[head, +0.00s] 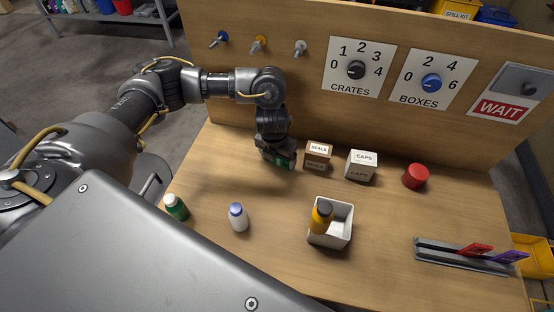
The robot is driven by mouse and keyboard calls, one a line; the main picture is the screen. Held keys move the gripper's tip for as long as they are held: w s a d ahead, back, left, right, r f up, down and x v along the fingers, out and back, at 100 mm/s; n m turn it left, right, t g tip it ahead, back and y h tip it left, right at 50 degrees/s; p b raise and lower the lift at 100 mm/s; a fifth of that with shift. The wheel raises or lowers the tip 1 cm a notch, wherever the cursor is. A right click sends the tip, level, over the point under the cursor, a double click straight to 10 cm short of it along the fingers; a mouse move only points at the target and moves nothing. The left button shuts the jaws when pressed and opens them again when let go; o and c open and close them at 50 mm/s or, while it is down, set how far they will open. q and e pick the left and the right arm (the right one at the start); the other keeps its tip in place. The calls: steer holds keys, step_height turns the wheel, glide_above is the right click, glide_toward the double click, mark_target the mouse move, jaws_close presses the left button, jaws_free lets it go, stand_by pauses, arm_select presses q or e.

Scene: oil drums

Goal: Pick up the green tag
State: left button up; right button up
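My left gripper (279,160) points down near the back of the wooden table, left of the SEALS box. A small green patch, likely the green tag (282,162), shows at its fingertips. The gripper hides most of it, and I cannot tell whether the fingers are closed on it. A red tag (475,250) and a purple tag (510,257) stand in a grey rack (455,259) at the right. My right gripper is not in view.
A SEALS box (317,155), a CAPS box (361,166) and a red cylinder (415,176) stand along the back. A green bottle (177,208), a white bottle (238,217) and a white bin (342,233) holding an orange bottle (321,216) stand nearer. The back panel (300,90) carries dials and pegs.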

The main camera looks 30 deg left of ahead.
arm_select(q)
steer(key=c, duration=0.3)
steer(key=shift+r, duration=0.2)
steer(key=shift+w+r, duration=0.1)
steer(key=shift+r, duration=0.15)
steer(key=r, duration=0.2)
steer(key=s+r, duration=0.1)
steer(key=r, duration=0.1)
steer(key=shift+d, duration=0.15)
steer(key=s+d+r+p, duration=0.1)
steer(key=s+r, duration=0.3)
steer(key=s, duration=0.2)
steer(key=s+d+r+p, duration=0.1)
steer(key=s+d+r, duration=0.1)
steer(key=s+r, duration=0.2)
steer(key=s, duration=0.2)
steer(key=shift+s+d, duration=0.25)
steer(key=shift+s, duration=0.1)
